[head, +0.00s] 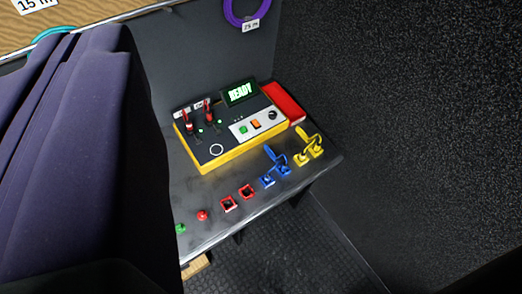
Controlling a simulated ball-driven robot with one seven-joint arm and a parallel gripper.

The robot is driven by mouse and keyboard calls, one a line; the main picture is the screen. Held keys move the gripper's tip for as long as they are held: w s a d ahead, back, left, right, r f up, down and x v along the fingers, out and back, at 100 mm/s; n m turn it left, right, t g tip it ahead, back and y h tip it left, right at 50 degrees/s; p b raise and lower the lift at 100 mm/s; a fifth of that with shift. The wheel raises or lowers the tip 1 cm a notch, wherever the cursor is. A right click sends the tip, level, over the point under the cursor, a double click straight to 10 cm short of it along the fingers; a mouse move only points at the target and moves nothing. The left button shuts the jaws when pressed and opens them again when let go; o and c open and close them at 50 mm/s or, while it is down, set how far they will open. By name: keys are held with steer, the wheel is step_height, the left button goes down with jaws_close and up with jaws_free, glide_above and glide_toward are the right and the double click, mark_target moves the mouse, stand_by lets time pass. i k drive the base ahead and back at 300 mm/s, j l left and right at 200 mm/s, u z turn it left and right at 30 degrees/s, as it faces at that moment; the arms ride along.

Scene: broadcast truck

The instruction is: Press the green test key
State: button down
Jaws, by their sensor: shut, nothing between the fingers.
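A yellow-sided console (222,161) with a dark top stands on a dark desk (255,205). A small green key (243,130) sits on its pale panel (237,133), left of an orange key (256,124) and a dark round knob (272,115). Any lettering on the green key is too small to read. A screen (240,92) on the console shows READY in green. My gripper does not show in this view.
A purple padded shape (75,150) fills the left side. Two red levers (188,120) rise from the console; a red block (286,103) adjoins it. A red button (202,215), red sockets (228,204), blue (268,180) and yellow (302,158) connectors line the front edge.

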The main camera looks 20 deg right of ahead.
mark_target(243, 129)
steer(key=k+z, duration=0.45)
steer(key=k, duration=0.75)
steer(key=i, duration=1.25)
steer(key=i+z, duration=0.15)
steer(key=i, duration=1.05)
